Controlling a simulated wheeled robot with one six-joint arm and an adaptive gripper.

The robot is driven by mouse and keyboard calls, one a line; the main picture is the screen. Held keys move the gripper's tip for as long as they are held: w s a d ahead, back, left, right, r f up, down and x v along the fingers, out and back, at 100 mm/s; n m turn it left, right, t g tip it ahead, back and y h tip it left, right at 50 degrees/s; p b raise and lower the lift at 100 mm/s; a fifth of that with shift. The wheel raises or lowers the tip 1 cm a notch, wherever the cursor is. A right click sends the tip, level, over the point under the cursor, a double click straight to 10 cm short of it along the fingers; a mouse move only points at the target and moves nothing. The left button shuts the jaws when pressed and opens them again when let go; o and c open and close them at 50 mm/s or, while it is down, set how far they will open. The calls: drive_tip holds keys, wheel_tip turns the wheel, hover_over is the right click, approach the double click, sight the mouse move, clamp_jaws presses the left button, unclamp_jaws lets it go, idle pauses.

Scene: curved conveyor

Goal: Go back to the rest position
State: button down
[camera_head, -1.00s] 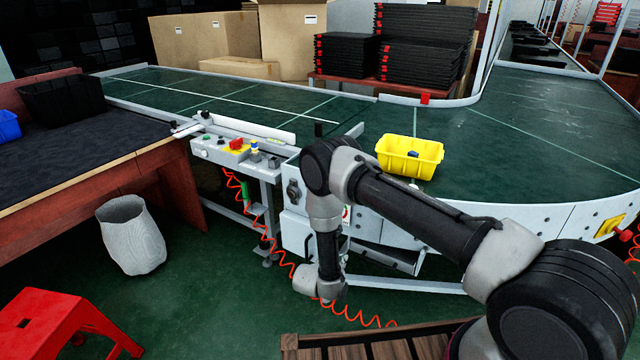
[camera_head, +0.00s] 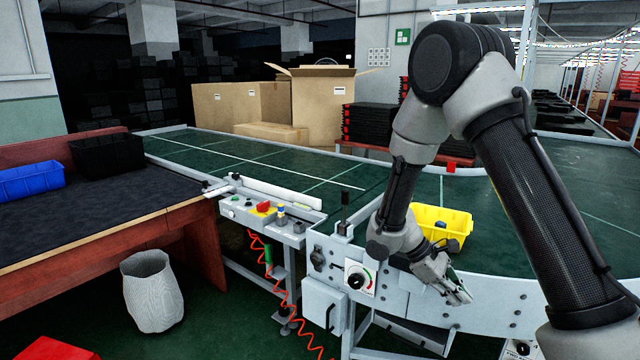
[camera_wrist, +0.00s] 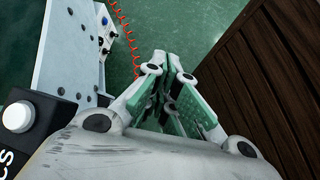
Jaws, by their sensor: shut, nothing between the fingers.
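My gripper (camera_head: 456,290) is in front of the conveyor's white side panel in the head view, pointing down and to the right. In the wrist view my gripper (camera_wrist: 172,72) has its green-padded fingers together at the tips, with nothing between them. A yellow bin (camera_head: 428,216) stands on the green curved conveyor (camera_head: 490,190), behind my gripper and partly hidden by my arm. A small dark blue object (camera_head: 440,225) shows in the bin.
A control panel (camera_head: 268,212) and a dial box (camera_head: 358,280) are left of my gripper. A wooden slatted surface (camera_wrist: 275,80) lies right of my gripper in the wrist view. A grey waste bin (camera_head: 152,290), a table (camera_head: 100,215) and a blue bin (camera_head: 30,181) stand further left.

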drive_tip(key=s+d+r+m+t+y, duration=0.1)
drive_tip(key=s+r+m+t+y, duration=0.3)
drive_tip(key=s+r, duration=0.5)
drive_tip(key=s+d+r+m+t+y, duration=0.2)
drive_tip(key=s+r+m, duration=0.4)
drive_tip(key=r, duration=1.1)
drive_tip(key=s+t+y, duration=0.1)
drive_tip(key=s+y, duration=0.1)
drive_tip(key=s, duration=0.2)
drive_tip(key=shift+d+m+t+y, duration=0.15)
drive_tip(key=shift+m+t+y, duration=0.15)
drive_tip(key=shift+t, duration=0.1)
